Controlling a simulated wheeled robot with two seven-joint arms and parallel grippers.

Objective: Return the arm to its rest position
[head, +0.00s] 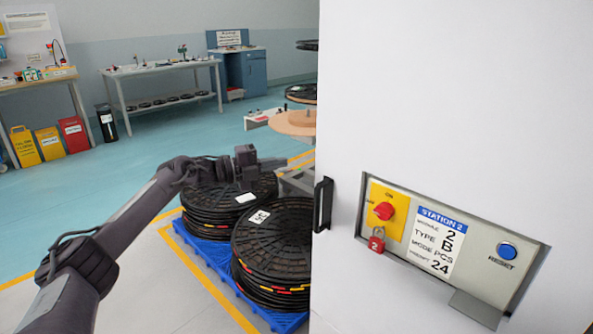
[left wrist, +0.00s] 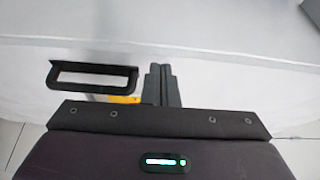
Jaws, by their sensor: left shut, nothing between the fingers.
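My left arm comes in from the left in the head view, stretched forward over the floor. My left gripper (head: 272,164) is at its end, above the stacked black reels and left of the white cabinet. In the left wrist view the two dark fingers of my left gripper (left wrist: 161,84) are together with nothing between them. A black handle (left wrist: 93,76) on a white surface shows just left of the fingers, apart from them. My right gripper is in neither view.
The white cabinet (head: 430,90) fills the right side, with a black handle (head: 322,204) and a Station 2 panel carrying a red switch (head: 383,211), padlock (head: 376,241) and blue button (head: 507,251). Black reels (head: 278,240) stand on a blue pallet (head: 215,255). Open floor (head: 60,210) lies left.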

